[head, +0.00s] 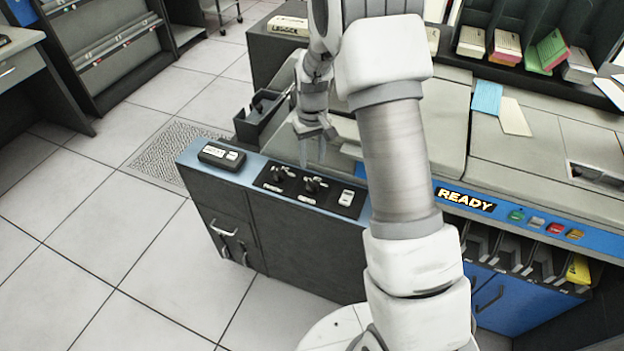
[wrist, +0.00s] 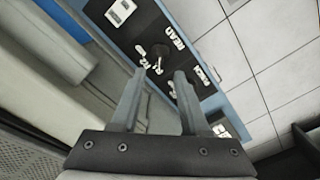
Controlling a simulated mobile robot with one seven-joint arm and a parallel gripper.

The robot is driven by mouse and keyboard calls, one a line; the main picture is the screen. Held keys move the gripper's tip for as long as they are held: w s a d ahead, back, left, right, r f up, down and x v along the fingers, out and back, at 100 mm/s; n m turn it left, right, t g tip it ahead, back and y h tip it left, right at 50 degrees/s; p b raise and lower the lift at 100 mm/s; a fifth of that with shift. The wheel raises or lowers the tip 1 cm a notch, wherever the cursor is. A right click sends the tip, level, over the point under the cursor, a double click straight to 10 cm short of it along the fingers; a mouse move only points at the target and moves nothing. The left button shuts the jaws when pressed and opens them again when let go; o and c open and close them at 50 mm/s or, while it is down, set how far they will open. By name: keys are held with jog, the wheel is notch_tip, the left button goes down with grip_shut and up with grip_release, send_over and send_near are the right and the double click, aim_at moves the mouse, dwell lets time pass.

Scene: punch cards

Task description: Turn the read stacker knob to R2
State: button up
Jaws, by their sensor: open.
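The read knob (wrist: 160,50) is a dark knob on a black panel, beside the white READ lettering and small position labels in the wrist view. It also shows in the head view (head: 314,184), right of the punch knob (head: 280,173). In the head view my gripper (head: 316,150) hangs above and behind the panel, apart from the knob. The right finger partly hides the punch knob in the wrist view.
A white switch (head: 347,197) sits right of the knobs. A dark box with white buttons (head: 222,155) lies at the panel's left end. A dark open tray (head: 262,115) stands behind. A lit READY sign (head: 465,199) is to the right.

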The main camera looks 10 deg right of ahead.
aim_at(312, 182)
notch_tip(312, 182, down, 9)
dwell(0.3)
grip_shut()
dwell(0.3)
